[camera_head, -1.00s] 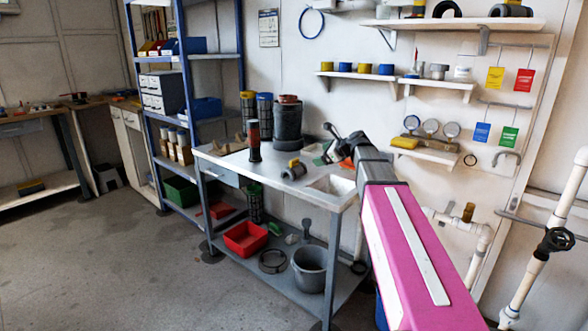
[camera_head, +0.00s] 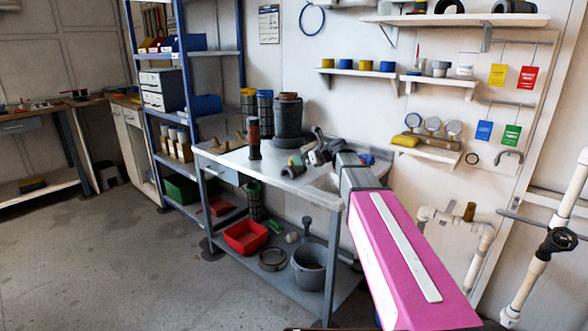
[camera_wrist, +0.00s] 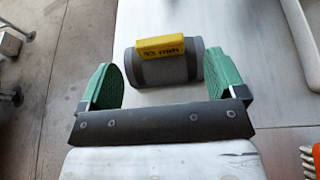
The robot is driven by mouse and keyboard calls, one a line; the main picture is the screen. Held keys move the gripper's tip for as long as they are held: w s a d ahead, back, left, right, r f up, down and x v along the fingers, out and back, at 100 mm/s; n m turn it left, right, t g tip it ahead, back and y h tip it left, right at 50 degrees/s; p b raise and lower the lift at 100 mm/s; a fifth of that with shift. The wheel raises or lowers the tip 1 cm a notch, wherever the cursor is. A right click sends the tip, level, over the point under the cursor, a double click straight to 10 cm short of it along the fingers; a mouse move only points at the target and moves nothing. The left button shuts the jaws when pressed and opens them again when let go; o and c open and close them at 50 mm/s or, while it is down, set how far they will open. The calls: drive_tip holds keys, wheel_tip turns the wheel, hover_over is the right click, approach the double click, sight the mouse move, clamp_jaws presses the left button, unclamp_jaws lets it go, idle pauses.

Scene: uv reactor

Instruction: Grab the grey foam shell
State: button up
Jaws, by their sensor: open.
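The grey foam shell (camera_wrist: 150,72) is a short grey cylinder with a yellow "33 mm" tag on top. In the wrist view it lies on the white bench top, ahead of and between the lines of my two green finger pads. My gripper (camera_wrist: 158,80) is open and empty. In the head view the shell (camera_head: 293,171) lies near the bench's front edge, with my gripper (camera_head: 314,154) just right of it. Whether the pads overlap it in depth is unclear.
A dark stacked cylinder (camera_head: 290,118) and a red-and-black upright tool (camera_head: 254,138) stand on the bench top (camera_head: 232,160) behind and left. A sink basin is right, partly behind my arm. A red tray (camera_head: 246,237) and grey bucket (camera_head: 308,268) occupy the lower shelf.

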drive_tip(key=x, duration=0.4)
drive_tip(key=shift+r, duration=0.15)
drive_tip(key=c, duration=1)
drive_tip(key=shift+r, duration=0.15)
